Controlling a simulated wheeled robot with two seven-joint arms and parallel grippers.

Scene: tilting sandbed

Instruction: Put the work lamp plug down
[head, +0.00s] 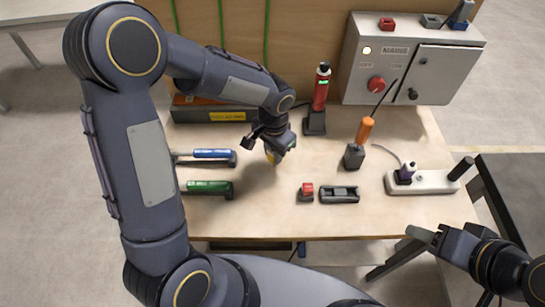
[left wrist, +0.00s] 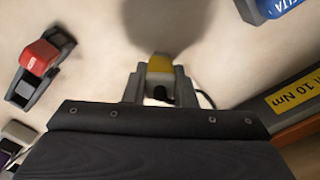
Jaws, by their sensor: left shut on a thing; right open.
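The work lamp plug looks like a small yellow piece (head: 271,157) in the head view, mostly hidden by my left gripper. My left gripper (head: 277,152) is shut on it over the middle of the wooden table. In the left wrist view the yellow plug (left wrist: 160,67) sits between the two grey fingers, with a dark cord (left wrist: 206,97) beside it. A shadow falls on the tabletop just beyond it; I cannot tell whether the plug touches the table. My right gripper (head: 427,236) is open and empty past the table's front right edge.
Blue (head: 208,154) and green (head: 207,187) handled tools lie at left. A red tool (head: 321,90) and an orange-handled tool (head: 365,130) stand upright behind. A red-topped block (head: 307,190), a grey tray (head: 340,195) and a white power strip (head: 435,181) lie at right. Bare tabletop lies front of the left gripper.

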